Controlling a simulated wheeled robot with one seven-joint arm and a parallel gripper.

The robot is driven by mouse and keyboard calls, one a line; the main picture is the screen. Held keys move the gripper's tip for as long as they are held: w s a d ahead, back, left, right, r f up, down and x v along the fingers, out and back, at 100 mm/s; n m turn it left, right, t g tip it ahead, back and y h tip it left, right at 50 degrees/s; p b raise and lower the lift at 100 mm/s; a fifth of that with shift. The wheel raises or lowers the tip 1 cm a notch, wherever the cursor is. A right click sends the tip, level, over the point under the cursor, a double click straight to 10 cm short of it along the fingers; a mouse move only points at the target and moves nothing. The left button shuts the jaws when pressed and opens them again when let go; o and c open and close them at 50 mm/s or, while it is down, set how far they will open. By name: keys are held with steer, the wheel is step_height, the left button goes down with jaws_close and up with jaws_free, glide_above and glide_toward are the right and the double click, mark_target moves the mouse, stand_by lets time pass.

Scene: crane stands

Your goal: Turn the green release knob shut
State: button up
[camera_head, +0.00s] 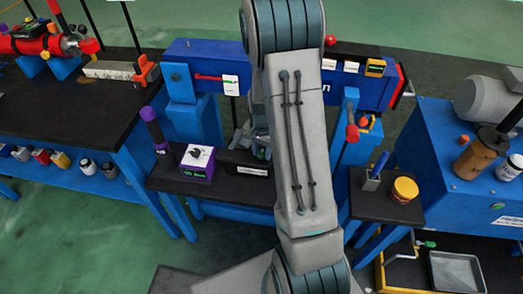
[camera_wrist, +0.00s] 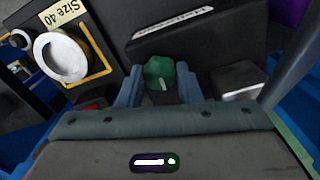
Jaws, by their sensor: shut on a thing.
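The green release knob (camera_head: 262,153) is mostly hidden behind my arm in the camera_head view; only a small greenish bit shows there, and I cannot be sure it is the knob. In the camera_wrist view the green knob (camera_wrist: 159,70) sits between my two blue-grey fingers, with a short pale mark on its face. My gripper (camera_wrist: 158,84) is shut on the knob, one finger at each side. The knob's turn angle against its base is hard to tell.
A black block with a white label (camera_wrist: 172,23) lies just beyond the knob. A round metal cup in a yellow frame (camera_wrist: 62,57) is at the left. In the camera_head view, a purple box (camera_head: 198,163) and a yellow-orange jar (camera_head: 404,190) stand on dark shelves.

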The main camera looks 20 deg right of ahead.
mark_target(261, 153)
steer(key=shift+w+a, duration=0.1)
steer(key=o, duration=1)
steer(key=shift+c, duration=0.2)
steer(key=shift+r, duration=0.6)
step_height(261, 153, up, 13)
steer(key=p, duration=0.1)
steer(key=shift+f, duration=0.15)
